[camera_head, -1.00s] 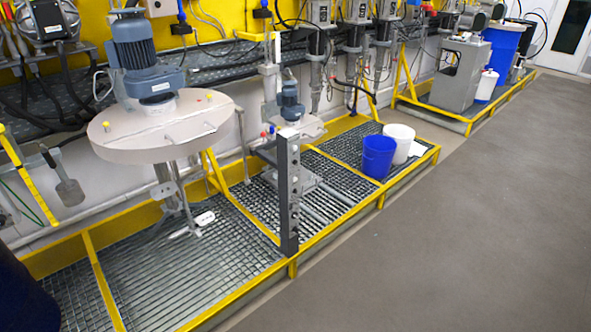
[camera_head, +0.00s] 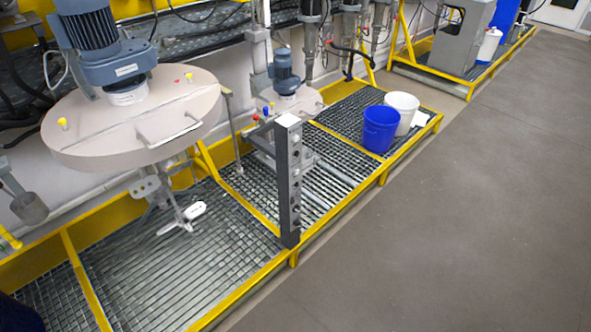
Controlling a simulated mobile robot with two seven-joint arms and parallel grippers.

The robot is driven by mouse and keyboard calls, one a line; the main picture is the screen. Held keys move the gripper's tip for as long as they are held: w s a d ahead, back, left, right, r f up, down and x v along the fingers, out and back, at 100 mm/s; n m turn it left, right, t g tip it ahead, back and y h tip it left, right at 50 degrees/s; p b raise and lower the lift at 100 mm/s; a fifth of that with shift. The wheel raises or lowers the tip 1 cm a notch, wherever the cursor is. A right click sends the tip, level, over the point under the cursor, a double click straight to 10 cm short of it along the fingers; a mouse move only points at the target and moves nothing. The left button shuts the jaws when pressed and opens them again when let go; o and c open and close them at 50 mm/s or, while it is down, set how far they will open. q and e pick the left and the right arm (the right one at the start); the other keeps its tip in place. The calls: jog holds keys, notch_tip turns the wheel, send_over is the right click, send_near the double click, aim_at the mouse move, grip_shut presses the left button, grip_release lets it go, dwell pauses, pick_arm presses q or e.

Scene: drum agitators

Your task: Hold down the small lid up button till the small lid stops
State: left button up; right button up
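A dark grey control post (camera_head: 288,185) with a column of small buttons stands upright at the front edge of the grating. The single buttons are too small to tell apart. Behind it is the small agitator with its blue-grey motor (camera_head: 283,68) on a small pale lid (camera_head: 296,102). The large agitator's round beige lid (camera_head: 110,135) is at the left, with a big blue-grey motor (camera_head: 95,40) on top. Neither of my grippers is in view.
Yellow-edged grating (camera_head: 190,260) runs along the wall. A blue bucket (camera_head: 380,128) and a white bucket (camera_head: 402,108) stand on it, right of the post. A grey cabinet (camera_head: 462,38) is further back. The grey floor (camera_head: 450,220) on the right is clear.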

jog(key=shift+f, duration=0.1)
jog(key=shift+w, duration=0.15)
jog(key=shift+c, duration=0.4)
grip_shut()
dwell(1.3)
